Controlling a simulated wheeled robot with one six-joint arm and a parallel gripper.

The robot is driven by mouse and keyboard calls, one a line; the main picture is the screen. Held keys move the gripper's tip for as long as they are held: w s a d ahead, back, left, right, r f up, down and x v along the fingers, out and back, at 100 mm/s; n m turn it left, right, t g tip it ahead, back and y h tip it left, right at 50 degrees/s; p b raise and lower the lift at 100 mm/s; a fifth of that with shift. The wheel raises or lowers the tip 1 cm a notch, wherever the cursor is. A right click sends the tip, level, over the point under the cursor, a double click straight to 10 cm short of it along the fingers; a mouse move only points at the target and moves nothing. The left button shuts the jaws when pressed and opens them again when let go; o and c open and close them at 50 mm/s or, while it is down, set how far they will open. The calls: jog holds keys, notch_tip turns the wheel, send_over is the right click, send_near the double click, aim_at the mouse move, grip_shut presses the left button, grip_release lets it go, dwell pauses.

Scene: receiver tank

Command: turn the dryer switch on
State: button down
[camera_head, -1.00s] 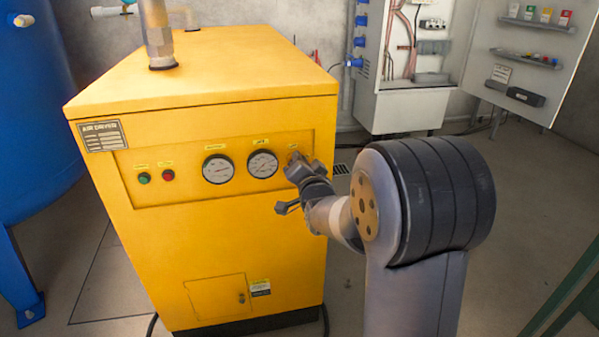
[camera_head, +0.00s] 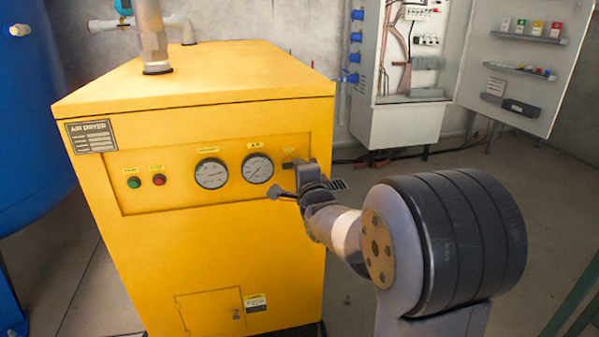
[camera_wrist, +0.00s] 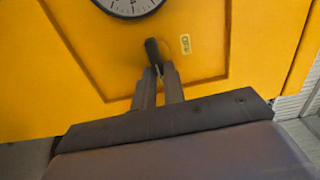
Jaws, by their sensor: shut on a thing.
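The yellow air dryer (camera_head: 190,240) stands in the middle of the head view, with its control panel facing me. The dryer switch (camera_wrist: 152,48) is a dark, short lever on the panel in the wrist view, leaning slightly left. A small yellow label (camera_wrist: 185,44) is just right of it. My gripper (camera_wrist: 158,70) is shut on the switch, with both fingertips close together at its lower end. In the head view my gripper (camera_head: 300,168) is at the panel's right end and mostly hides the switch.
Two round gauges (camera_head: 211,173) and (camera_head: 257,169) sit left of the switch. A green button (camera_head: 134,182) and a red button (camera_head: 159,180) are further left. An open electrical cabinet (camera_head: 405,70) stands behind right.

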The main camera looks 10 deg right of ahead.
jog(key=shift+m, duration=0.3)
jog(key=c, duration=1.5)
grip_release()
jog(key=s+p, duration=0.1)
jog(key=s, duration=0.9)
jog(key=shift+s+f, duration=0.1)
jog(key=shift+s, duration=0.3)
jog(key=shift+w, duration=0.15)
jog(key=w+b, duration=0.1)
jog(key=w, duration=0.9)
jog(key=shift+w, duration=0.3)
